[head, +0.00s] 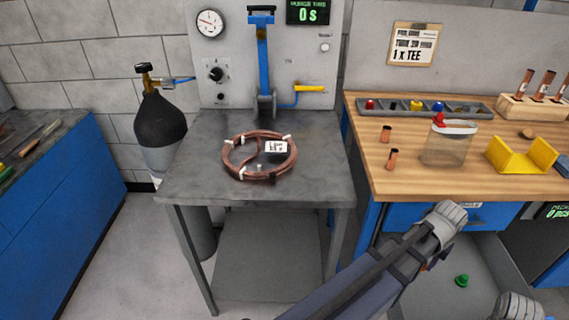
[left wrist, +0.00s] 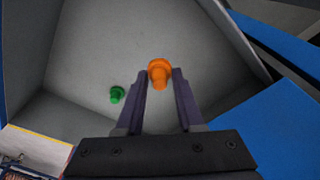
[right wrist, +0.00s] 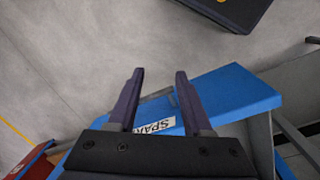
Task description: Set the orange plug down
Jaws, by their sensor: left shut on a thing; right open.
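The orange plug (left wrist: 159,82) sits between the fingertips of my left gripper (left wrist: 160,72) in the left wrist view. The gripper is shut on it, above the grey floor of an open bin or drawer (left wrist: 75,60). A green plug (head: 462,281) lies on the grey floor and also shows in the left wrist view (left wrist: 116,95). My right gripper (right wrist: 160,73) is open and empty.
A copper coil (head: 260,155) lies on the grey metal table. The wooden bench (head: 410,182) holds a clear jar (head: 445,145), a yellow holder (head: 522,155) and short copper pieces. A blue box with a label (right wrist: 235,92) is below my right gripper.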

